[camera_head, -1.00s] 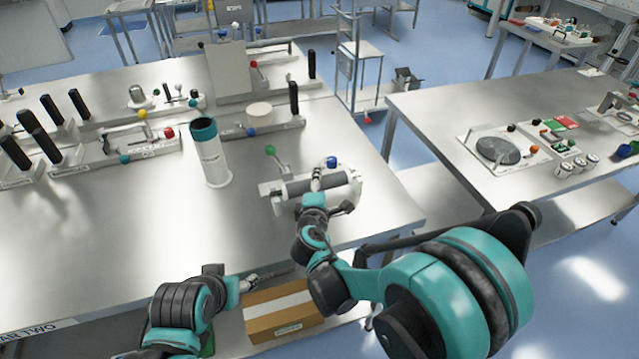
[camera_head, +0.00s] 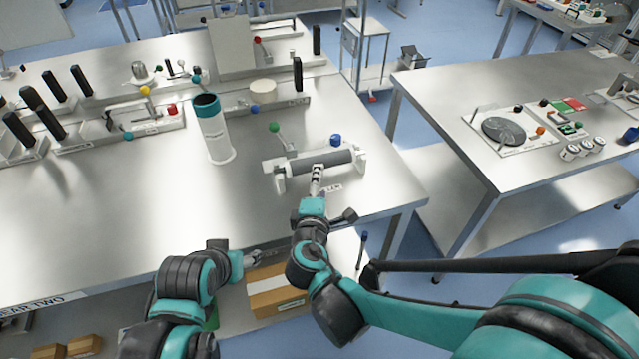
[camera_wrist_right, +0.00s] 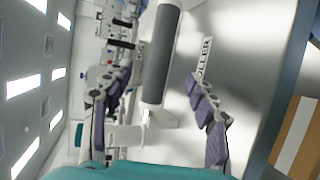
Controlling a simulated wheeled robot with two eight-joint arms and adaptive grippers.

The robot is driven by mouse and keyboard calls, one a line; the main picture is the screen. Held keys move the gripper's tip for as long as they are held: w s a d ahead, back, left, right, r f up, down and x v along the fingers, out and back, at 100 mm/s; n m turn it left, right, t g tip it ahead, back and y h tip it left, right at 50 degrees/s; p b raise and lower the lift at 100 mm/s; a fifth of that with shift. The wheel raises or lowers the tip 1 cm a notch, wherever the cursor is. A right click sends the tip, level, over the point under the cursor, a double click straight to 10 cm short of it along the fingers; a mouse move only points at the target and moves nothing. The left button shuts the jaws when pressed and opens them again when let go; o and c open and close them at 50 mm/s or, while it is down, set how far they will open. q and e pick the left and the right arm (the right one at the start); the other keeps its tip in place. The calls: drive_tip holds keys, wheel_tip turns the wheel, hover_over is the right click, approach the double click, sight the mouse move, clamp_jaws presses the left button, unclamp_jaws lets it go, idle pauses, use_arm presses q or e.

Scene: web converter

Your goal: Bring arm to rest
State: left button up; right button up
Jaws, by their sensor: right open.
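My right arm reaches in from the lower right. Its gripper (camera_head: 316,178) is open at the near side of a grey roller (camera_head: 338,158) in a white stand. In the right wrist view, the open fingers (camera_wrist_right: 160,76) spread on either side of the roller (camera_wrist_right: 159,55), which lies ahead of them. Nothing is held between the fingers; whether they touch the roller is unclear. My left gripper (camera_head: 266,258) hangs by the table's front edge, above a cardboard box. Its fingers are too small to read.
The steel table (camera_head: 110,220) carries a white cylinder with a teal top (camera_head: 214,135), a green-knobbed lever (camera_head: 274,128) and a blue knob (camera_head: 336,139). The cardboard box (camera_head: 278,291) sits below the front edge. A second table (camera_head: 450,125) stands right, across a gap.

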drive_tip(key=d+m+g, duration=0.1)
drive_tip(key=d, duration=0.2)
drive_tip(key=s+d+m, duration=0.1)
drive_tip(key=d+m, duration=0.1)
drive_tip(key=d+f+m+g+h, duration=0.1)
drive_tip(key=d, duration=0.2)
drive_tip(key=shift+s+d+m+g, duration=0.3)
drive_tip(key=shift+s+m, duration=0.1)
drive_tip(key=s+d+f+m+g+y, duration=0.1)
drive_tip(key=s+d+m+g, duration=0.1)
drive_tip(key=s+d+m, duration=0.2)
drive_tip(key=s+d+f+m+g+y, duration=0.1)
drive_tip(key=s+d+m+g, duration=0.2)
drive_tip(key=s+m, duration=0.6)
drive_tip(key=shift+s+d+f, duration=0.2)
drive_tip(key=shift+s+d, duration=0.95)
drive_tip(key=shift+d, duration=0.05)
